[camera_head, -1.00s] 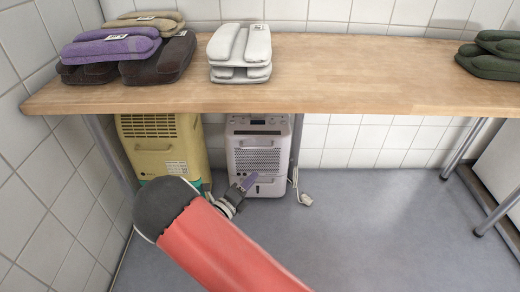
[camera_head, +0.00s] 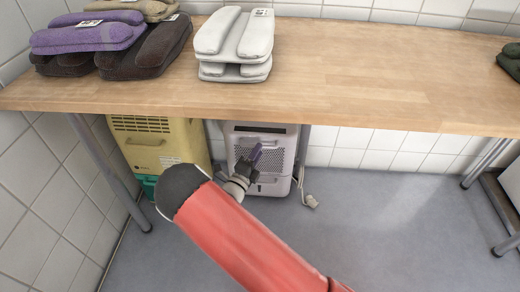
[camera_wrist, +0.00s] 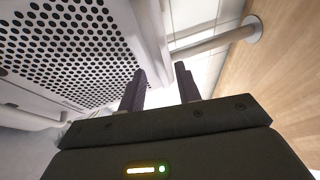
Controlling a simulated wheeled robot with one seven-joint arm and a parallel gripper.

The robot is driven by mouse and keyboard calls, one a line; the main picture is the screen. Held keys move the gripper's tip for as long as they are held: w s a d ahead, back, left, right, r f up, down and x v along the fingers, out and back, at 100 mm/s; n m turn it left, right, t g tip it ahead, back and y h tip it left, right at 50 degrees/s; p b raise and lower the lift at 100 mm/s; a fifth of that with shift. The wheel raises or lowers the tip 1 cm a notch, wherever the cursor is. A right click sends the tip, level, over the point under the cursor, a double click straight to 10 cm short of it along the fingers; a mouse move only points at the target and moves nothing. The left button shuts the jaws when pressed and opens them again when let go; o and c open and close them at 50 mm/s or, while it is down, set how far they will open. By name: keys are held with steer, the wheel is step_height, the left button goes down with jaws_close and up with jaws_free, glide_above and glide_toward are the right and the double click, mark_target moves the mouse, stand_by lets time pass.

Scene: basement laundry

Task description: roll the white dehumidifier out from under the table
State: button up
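The white dehumidifier (camera_head: 285,160) stands on the floor under the table, its perforated grille facing me. Its top is hidden behind the table edge. In the wrist view the perforated panel (camera_wrist: 75,40) fills the upper left, and a pale bar (camera_wrist: 28,117) crosses the left edge. My gripper's two dark fingers (camera_wrist: 160,87) are apart with nothing between them, beside the dehumidifier's edge. I cannot tell if they touch it.
A yellow unit (camera_head: 165,145) stands left of the dehumidifier, with a teal item (camera_head: 147,186) by it. The wooden table (camera_head: 350,75) carries folded towels. Its metal legs (camera_head: 105,165) flank the space. A plug and cord (camera_head: 310,200) lie at right. The grey floor (camera_head: 390,225) there is clear.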

steer(key=shift+x, duration=1.1)
steer(key=shift+c, duration=0.2)
jaws_close()
